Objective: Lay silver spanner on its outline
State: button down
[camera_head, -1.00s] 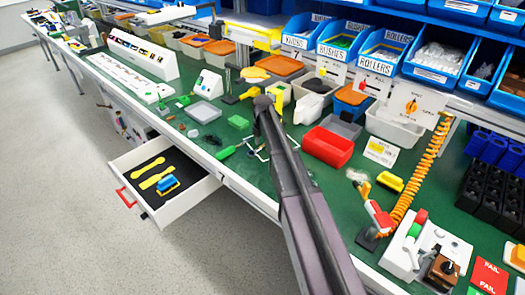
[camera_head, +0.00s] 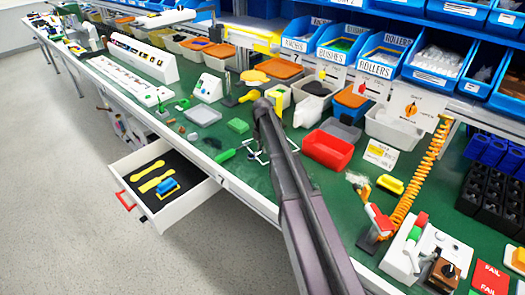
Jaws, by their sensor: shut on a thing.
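The drawer (camera_head: 190,212) stands open at the left with a dark lining. Two yellow spanner-shaped outlines (camera_head: 148,170) lie in it side by side, with a blue object (camera_head: 167,187) beside the nearer one. My dark arm reaches up from the bottom edge and bends down at its far end. My gripper (camera_head: 256,153) shows small and partly hidden beside the arm, over the green bench to the right of the drawer. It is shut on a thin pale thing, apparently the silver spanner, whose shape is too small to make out.
A green-handled tool (camera_head: 225,155) lies on the bench between gripper and drawer. Blue bins line the back. The floor left of the drawer is clear.

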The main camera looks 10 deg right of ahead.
jog(key=shift+r, duration=0.15)
notch_tip(320, 180, up, 3)
jog(key=p, duration=0.3)
jog(key=shift+r+p, duration=0.2)
jog(key=shift+p, duration=0.15)
jog(key=s, duration=0.5)
jog(key=s+r+p, duration=0.1)
jog(key=s, duration=0.9)
jog(key=shift+s+d+r, duration=0.15)
jog(key=shift+s, duration=0.4)
jog(key=shift+s, duration=0.1)
